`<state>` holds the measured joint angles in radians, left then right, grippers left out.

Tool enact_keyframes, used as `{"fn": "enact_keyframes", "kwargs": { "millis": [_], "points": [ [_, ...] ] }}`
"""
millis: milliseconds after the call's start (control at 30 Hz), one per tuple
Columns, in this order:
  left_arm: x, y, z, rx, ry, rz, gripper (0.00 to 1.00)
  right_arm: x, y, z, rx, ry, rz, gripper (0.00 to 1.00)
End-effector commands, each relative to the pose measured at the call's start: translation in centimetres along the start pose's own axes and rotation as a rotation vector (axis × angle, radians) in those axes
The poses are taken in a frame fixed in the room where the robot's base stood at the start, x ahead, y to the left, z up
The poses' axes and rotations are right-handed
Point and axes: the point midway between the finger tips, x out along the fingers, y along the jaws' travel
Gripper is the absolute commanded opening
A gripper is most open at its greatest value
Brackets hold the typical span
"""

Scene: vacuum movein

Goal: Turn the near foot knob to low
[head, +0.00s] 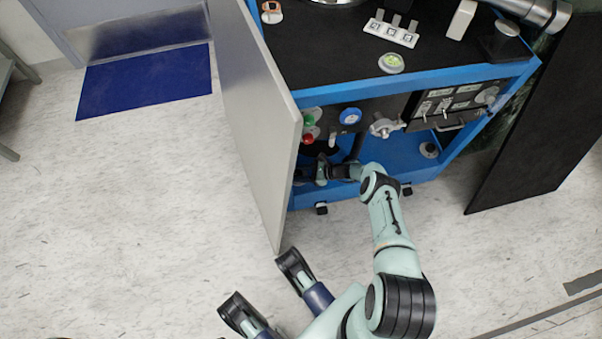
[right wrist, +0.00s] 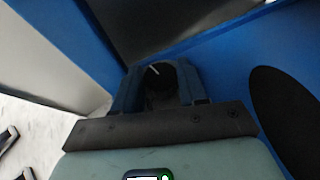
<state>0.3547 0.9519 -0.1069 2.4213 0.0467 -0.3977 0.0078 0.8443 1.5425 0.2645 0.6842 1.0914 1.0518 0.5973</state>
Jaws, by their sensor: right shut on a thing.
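The near foot knob (right wrist: 160,74) is a round black knob with a white pointer line, seen end-on in the right wrist view. My right gripper (right wrist: 158,90) is shut on it, one finger on each side. The pointer line leans slightly up and to the left. In the head view my right gripper (head: 318,172) is low inside the blue cabinet, beside the grey door, and the knob cannot be made out there. My left gripper (head: 266,285) is open and empty over the floor, its two fingers well apart.
The open grey door (head: 255,120) stands left of the blue cabinet (head: 420,75). A panel above my right gripper carries a green knob, a red knob and a blue gauge (head: 350,116). Another round knob (head: 430,149) sits low at the right.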

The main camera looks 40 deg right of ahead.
Motion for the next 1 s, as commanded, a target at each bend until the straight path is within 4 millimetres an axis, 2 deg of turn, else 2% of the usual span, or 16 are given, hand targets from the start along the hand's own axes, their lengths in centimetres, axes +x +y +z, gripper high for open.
{"fn": "enact_keyframes", "kwargs": {
  "millis": [600,633,667,1000],
  "points": [
    [-0.01,0.02,-0.03,0.000,0.001,0.000,0.43,-0.02,0.00,-0.07,-0.010,0.000,0.026,0.11],
    [-0.01,0.02,-0.03,0.000,0.001,0.000,0.43,-0.02,0.00,-0.07,-0.010,0.000,0.026,0.48],
    [-0.01,0.02,-0.03,0.000,0.001,0.000,0.43,-0.02,0.00,-0.07,-0.010,0.000,0.026,0.52],
    [-0.09,0.09,-0.10,0.001,0.004,0.002,0.43,-0.32,-0.06,-0.02,-0.010,0.000,0.025,0.52]
  ]
}}
